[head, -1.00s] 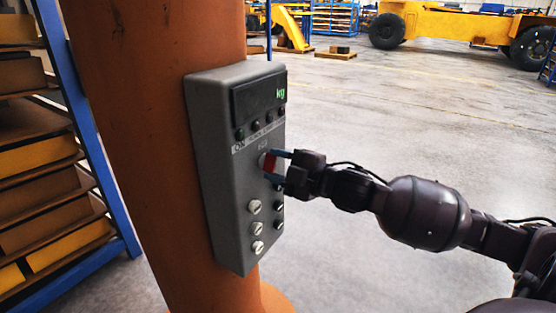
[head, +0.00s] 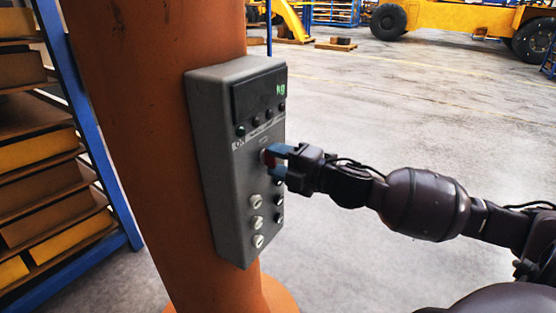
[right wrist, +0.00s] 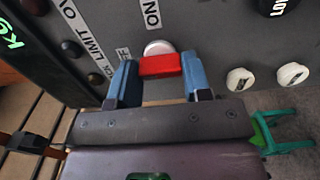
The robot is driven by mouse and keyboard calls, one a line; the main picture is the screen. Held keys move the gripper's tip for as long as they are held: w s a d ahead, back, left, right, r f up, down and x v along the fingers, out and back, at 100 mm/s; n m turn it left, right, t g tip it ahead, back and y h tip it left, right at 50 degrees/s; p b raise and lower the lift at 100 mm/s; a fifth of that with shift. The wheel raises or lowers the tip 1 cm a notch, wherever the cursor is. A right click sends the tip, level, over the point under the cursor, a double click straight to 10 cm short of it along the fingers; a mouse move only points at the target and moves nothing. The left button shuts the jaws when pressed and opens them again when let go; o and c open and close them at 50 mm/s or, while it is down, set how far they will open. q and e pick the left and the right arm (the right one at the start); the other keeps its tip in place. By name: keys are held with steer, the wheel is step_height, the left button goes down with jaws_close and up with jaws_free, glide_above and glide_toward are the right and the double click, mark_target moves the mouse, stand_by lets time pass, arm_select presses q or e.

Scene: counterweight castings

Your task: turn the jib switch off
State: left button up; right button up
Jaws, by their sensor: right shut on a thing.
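The jib switch is a red handle on a pale round base, on the front of a grey control box (head: 222,165). In the right wrist view the red switch handle (right wrist: 160,65) lies between the blue fingertips, in front of its pale base (right wrist: 158,47). My right gripper (head: 273,162) is shut on the handle, and its fingers hide most of it in the head view. An "ON" label (right wrist: 152,13) shows beside the switch, and a label ending in "FF" is partly covered by a finger. My left gripper is not in view.
The box is fixed to an orange column (head: 140,130). White knobs (head: 257,222) sit below the switch, and a dark display (head: 259,93) is above. A blue-framed shelf (head: 95,135) stands left. The floor on the right is open, with a yellow vehicle (head: 445,18) far back.

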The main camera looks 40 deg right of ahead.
steer(key=o, duration=0.9)
steer(key=shift+b+v, duration=0.75)
steer(key=shift+v, duration=4.65)
